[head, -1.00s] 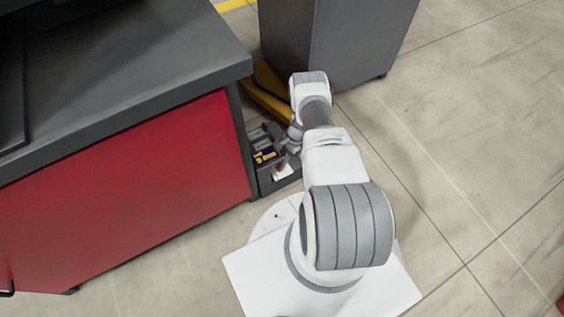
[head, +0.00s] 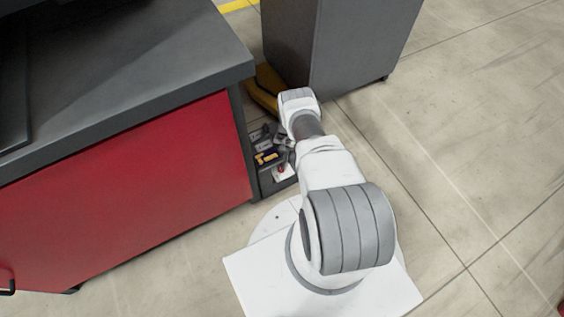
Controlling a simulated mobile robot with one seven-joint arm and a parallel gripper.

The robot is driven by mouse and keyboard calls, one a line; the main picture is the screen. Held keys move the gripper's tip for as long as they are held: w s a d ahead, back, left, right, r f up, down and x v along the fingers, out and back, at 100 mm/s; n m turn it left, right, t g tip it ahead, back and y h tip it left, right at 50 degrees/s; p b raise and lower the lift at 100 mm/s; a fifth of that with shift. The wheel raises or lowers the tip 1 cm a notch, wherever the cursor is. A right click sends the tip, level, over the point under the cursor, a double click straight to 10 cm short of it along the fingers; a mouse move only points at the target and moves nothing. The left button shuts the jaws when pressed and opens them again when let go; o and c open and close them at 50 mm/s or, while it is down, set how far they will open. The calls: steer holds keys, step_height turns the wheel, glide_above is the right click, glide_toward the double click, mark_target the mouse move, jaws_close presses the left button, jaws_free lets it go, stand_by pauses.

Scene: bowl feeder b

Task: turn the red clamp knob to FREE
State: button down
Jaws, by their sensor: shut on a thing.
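A small red spot (head: 281,169), which looks like the red clamp knob, shows on a white plate on the low dark unit (head: 267,184) beside the bench. It is too small for me to read a FREE mark or its angle. My gripper (head: 287,146) reaches down at this unit, just above the red spot in the picture. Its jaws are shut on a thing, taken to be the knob. My wrist and the small size hide the fingertips and the exact contact.
A dark-topped bench with a red front (head: 130,185) stands close on the left. A tall grey cabinet (head: 335,45) is behind my wrist. A yellow part (head: 264,90) lies between them. Yellow and dark pieces (head: 266,158) sit on the unit.

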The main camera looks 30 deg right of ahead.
stand_by(0.4)
steer(key=c, duration=0.8)
jaws_free()
steer(key=shift+c, duration=0.2)
steer(key=p+v, duration=0.4)
steer(key=v, duration=1.3)
steer(key=shift+r, duration=0.15)
steer(key=shift+w+d, duration=0.1)
steer(key=shift+w, duration=0.1)
